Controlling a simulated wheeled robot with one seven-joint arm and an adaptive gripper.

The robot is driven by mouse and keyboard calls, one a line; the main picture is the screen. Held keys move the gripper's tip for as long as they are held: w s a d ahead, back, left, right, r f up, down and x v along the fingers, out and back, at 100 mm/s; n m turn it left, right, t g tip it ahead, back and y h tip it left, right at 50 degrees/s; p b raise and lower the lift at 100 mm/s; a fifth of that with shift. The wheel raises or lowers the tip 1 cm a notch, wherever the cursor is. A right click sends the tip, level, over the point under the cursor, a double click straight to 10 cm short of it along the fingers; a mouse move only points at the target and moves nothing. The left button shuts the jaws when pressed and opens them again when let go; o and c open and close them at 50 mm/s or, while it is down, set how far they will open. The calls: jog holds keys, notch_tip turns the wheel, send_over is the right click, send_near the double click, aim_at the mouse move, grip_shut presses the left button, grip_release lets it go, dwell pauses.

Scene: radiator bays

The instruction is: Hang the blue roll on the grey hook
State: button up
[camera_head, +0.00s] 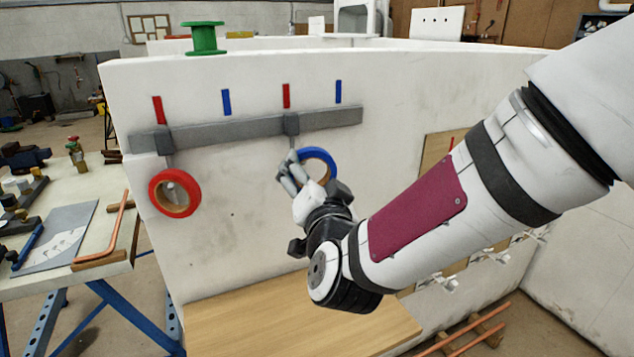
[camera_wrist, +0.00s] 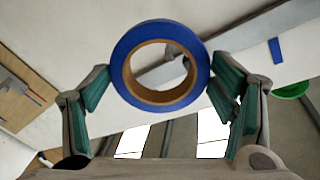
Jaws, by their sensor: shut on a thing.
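The blue roll (camera_head: 319,154) is a ring of tape with a brown core, held up in front of the white wall panel. My gripper (camera_head: 298,172) is shut on it. In the wrist view the blue roll (camera_wrist: 124,50) sits between the teal finger pads of my gripper (camera_wrist: 165,88), its hole facing the camera. The grey hook (camera_head: 291,124) hangs from the grey rail, just above and left of the roll in the head view. Its lower end is partly hidden by my fingers. A grey part shows through the roll's hole; I cannot tell whether the hook passes through.
A red roll (camera_head: 158,187) hangs on the left hook of the grey rail (camera_head: 232,131). Red and blue marks line the wall above. A green spool (camera_head: 204,37) stands on the wall's top edge. A wooden board (camera_head: 290,325) lies below; a cluttered workbench (camera_head: 108,240) stands left.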

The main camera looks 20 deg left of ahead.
jog(key=w+a+f+b, duration=0.2)
jog(key=w+a, duration=0.2)
jog(key=a, duration=0.1)
dwell(0.9)
jog(key=shift+w+b, duration=0.1)
jog(key=shift+b, duration=0.25)
dwell(0.3)
jog(key=o, duration=1.2)
jog(key=shift+d+f, duration=0.1)
